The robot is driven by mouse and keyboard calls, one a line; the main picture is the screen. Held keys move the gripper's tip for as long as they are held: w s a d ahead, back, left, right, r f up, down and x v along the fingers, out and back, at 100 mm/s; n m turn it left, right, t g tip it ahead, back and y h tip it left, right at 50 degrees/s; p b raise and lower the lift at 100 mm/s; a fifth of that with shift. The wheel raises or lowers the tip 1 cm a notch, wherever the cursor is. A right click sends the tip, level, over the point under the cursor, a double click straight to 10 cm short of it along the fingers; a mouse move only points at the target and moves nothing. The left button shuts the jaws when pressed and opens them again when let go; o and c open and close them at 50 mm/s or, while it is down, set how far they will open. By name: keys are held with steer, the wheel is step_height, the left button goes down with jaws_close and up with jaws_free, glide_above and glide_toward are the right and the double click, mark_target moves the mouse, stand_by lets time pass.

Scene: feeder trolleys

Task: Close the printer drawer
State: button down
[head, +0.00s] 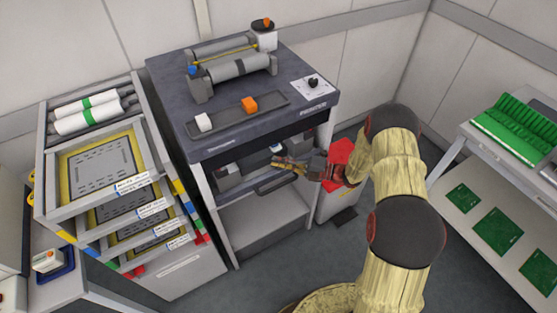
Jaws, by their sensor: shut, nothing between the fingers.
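The dark-topped bench (165,82) stands in the middle of the head view. Under its top, the printer drawer (277,184) shows a dark front with a bar handle. It appears pulled partly out, with grey items (228,175) visible behind the front. How far it is out is hard to tell. My gripper (277,162) is shut and empty, at the right part of the drawer opening, just above and behind the front's upper edge as seen here. I cannot tell whether it touches the drawer. My arm reaches in from the right.
A tray (215,129) with a white and an orange block and a roller unit (235,70) sit on the bench. A rack of framed screens (105,160) stands close left. A red-topped bin (340,155) is right of the bench. A table with green boards (480,140) is far right.

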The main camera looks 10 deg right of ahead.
steer(key=s+a+p+v, duration=0.1)
steer(key=s+p+v, duration=0.1)
steer(key=v, duration=1)
steer(key=shift+s+d+p, duration=0.15)
steer(key=shift+p, duration=0.65)
